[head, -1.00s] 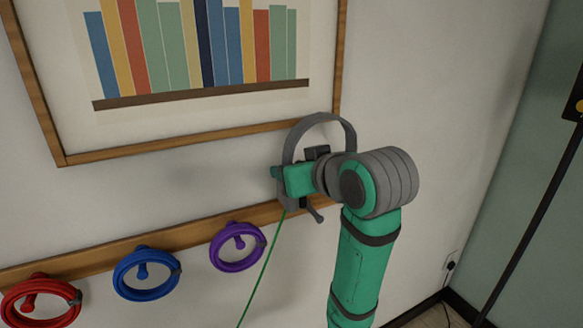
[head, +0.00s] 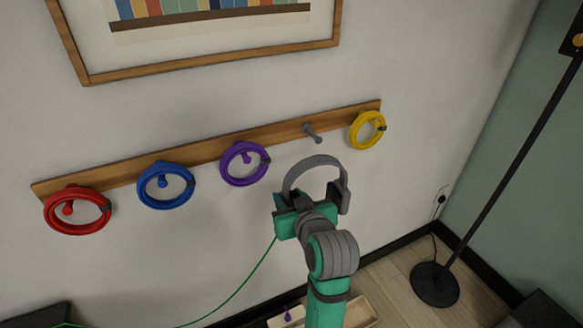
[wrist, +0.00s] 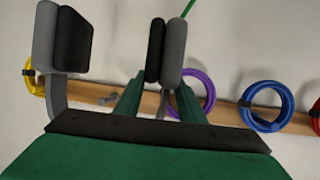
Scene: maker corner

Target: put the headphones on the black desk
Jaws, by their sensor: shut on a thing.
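The grey headphones (head: 343,197) are in my gripper (head: 304,208), held in front of the wall below the peg rail, band arched upward. In the wrist view one black-and-grey ear cup (wrist: 154,50) stands at the green fingers of my gripper (wrist: 160,100), and the other cup (wrist: 72,40) is out to the left. My gripper is shut on the headphones. A green cable (head: 250,272) runs from them down to the left. A dark surface (head: 38,312) shows at the lower left edge; I cannot tell whether it is the black desk.
The wooden rail (head: 215,148) carries red, blue, purple and yellow rings and one bare grey peg (head: 311,132). A framed picture (head: 210,62) hangs above. A black lamp stand (head: 435,284) is at the right. A light wooden box (head: 358,310) is low, partly behind my arm.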

